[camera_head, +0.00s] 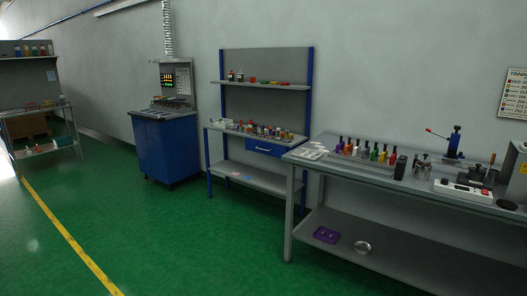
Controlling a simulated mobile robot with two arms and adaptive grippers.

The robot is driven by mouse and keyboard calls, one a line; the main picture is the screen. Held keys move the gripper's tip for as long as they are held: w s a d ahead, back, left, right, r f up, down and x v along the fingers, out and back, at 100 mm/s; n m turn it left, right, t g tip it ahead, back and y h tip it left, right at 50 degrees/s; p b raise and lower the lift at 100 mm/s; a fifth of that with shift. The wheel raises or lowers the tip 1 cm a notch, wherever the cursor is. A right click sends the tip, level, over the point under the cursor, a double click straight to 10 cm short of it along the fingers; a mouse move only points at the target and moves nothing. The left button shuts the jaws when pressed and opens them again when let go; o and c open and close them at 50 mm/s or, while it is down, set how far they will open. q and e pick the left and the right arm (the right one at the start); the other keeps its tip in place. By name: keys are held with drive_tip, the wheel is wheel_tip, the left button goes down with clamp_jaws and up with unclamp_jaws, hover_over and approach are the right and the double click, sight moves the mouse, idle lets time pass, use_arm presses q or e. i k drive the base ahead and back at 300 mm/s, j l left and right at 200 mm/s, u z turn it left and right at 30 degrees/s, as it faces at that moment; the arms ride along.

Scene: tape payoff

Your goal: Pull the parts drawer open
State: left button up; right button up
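The parts drawer (263,148) is a small blue drawer with a pale handle. It hangs under the top of the grey workbench with blue posts, in the middle of the head view. Its front looks flush under the bench top, so it appears shut. Neither of my grippers shows in this view.
A long grey table (430,185) with bottles and tools stands at the right, close beside the drawer's bench. A blue cabinet (167,150) stands left of the bench. Another workbench (38,111) is at the far left. Green floor (150,225) is clear in front.

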sight(277, 150)
drive_tip(key=i+u, duration=0.25)
drive_tip(key=i, duration=1.4)
